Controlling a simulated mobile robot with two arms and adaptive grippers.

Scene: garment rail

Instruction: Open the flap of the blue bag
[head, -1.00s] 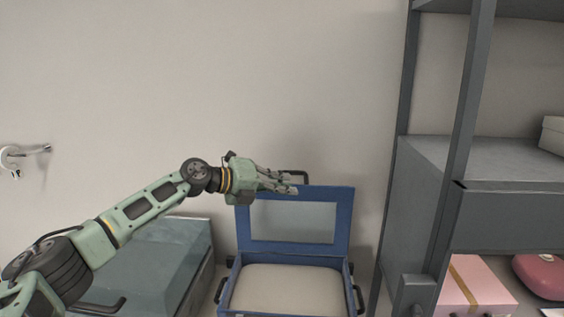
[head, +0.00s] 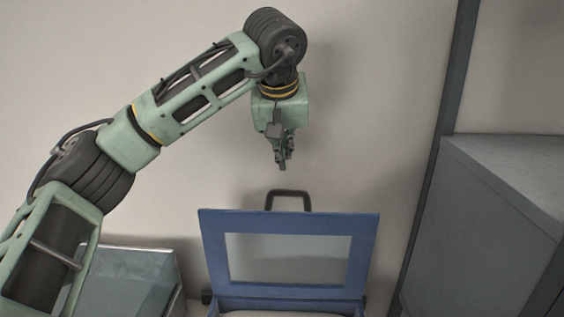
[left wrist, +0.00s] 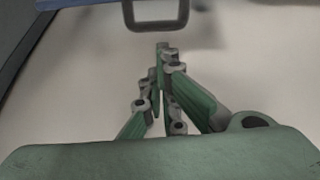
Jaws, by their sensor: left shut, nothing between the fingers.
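The blue bag's flap (head: 213,250) stands raised, upright against the wall side, with a pale window panel in its middle. A dark handle (head: 288,193) sticks up from its top edge. Only the top of the bag's body (head: 285,307) shows at the bottom of the head view. My left gripper (head: 283,166) is shut and empty, pointing down above the handle and apart from it. In the left wrist view the shut fingers (left wrist: 161,50) point toward the handle (left wrist: 156,24), with a strip of the blue flap (left wrist: 80,4) at the top. My right gripper is not in view.
A grey-blue glassy box (head: 125,285) stands left of the bag, behind my left arm. A grey shelf unit (head: 490,230) stands on the right. The wall (head: 370,100) behind is bare, with free room above the flap.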

